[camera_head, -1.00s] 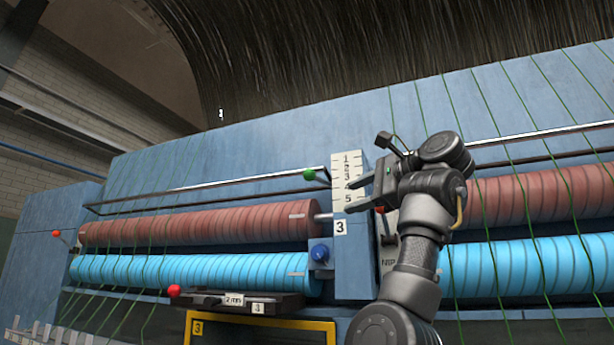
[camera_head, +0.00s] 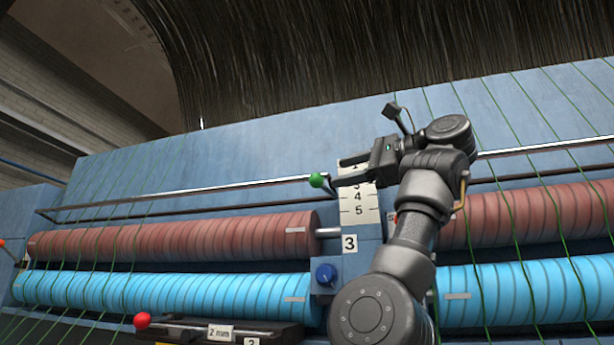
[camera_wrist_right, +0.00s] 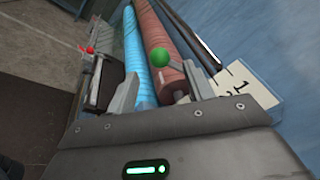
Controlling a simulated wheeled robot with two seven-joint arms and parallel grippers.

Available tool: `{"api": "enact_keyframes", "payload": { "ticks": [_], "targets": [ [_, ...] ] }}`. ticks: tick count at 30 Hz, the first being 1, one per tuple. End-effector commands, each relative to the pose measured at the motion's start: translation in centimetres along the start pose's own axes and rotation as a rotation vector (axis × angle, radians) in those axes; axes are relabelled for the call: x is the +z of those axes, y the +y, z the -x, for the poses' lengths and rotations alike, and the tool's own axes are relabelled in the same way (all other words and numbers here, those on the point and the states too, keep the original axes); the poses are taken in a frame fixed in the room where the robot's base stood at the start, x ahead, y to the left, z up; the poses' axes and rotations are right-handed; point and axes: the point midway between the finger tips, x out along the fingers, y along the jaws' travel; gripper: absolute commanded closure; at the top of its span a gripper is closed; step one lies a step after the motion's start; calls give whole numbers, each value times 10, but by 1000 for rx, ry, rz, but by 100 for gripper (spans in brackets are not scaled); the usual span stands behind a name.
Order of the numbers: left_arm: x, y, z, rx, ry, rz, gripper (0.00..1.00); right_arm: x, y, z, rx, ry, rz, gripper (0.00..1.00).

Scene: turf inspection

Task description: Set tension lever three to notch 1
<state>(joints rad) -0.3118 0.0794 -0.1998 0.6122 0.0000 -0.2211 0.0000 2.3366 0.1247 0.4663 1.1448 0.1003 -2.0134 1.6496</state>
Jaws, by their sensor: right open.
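The lever with a green knob (camera_head: 316,180) is at the left of the white number plate (camera_head: 358,208), above the black 3 label (camera_head: 349,243). The knob looks about level with the upper numbers; its exact notch is unclear. My right gripper (camera_head: 338,172) is open, just right of the knob, its fingers over the plate's top and hiding some numbers. In the right wrist view the green knob (camera_wrist_right: 160,57) shows beyond and between the spread fingertips (camera_wrist_right: 162,82); contact is not visible. My left gripper is out of view.
Brown rollers (camera_head: 180,238) and light-blue rollers (camera_head: 170,295) flank the lever column, with green strands across. A red-knobbed lever (camera_head: 142,320) is at lower left. A metal rail (camera_head: 200,195) runs behind the rollers.

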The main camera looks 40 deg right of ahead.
Motion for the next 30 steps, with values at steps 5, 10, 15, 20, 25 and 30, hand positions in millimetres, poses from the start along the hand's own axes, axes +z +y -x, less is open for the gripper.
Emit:
{"api": "enact_keyframes", "payload": {
  "ticks": [5,10,15,20,25,30],
  "targets": [
    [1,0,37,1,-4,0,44,5,-7,-34,4,1,-1,48],
    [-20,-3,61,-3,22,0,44,5,-6,-58,3,-1,-1,48],
    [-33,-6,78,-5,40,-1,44,4,-3,-79,4,-2,-1,48],
    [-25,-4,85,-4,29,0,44,2,-1,-92,3,-2,-1,48],
    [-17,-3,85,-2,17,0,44,1,1,-96,3,-3,-1,48],
    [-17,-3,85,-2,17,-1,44,1,1,-96,2,-3,-1,48]
  ]
}}
